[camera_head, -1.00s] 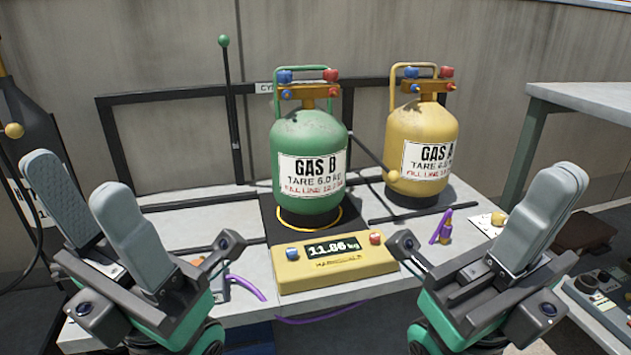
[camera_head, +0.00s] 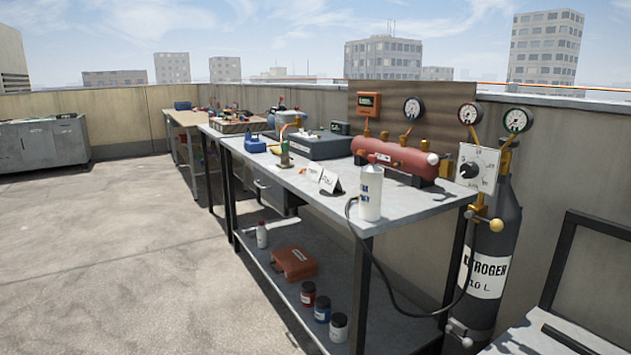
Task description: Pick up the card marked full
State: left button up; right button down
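Two small white cards stand on the metal workbench (camera_head: 290,180) in the head view. The nearer one is a folded tent card (camera_head: 331,182) with dark writing that looks like a short word, too small to read surely. The other card (camera_head: 314,172) is just behind and left of it, with faint writing. I cannot tell for certain which is marked full. Neither of my grippers is in view.
A white bottle (camera_head: 369,195) stands at the bench's near corner, with a dark hose beside it. A red cylinder (camera_head: 395,158) lies behind the cards. A nitrogen bottle (camera_head: 483,278) stands right. Open floor (camera_head: 110,250) lies left.

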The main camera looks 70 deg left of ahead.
aim_at(329, 180)
jog(key=u, duration=2.15)
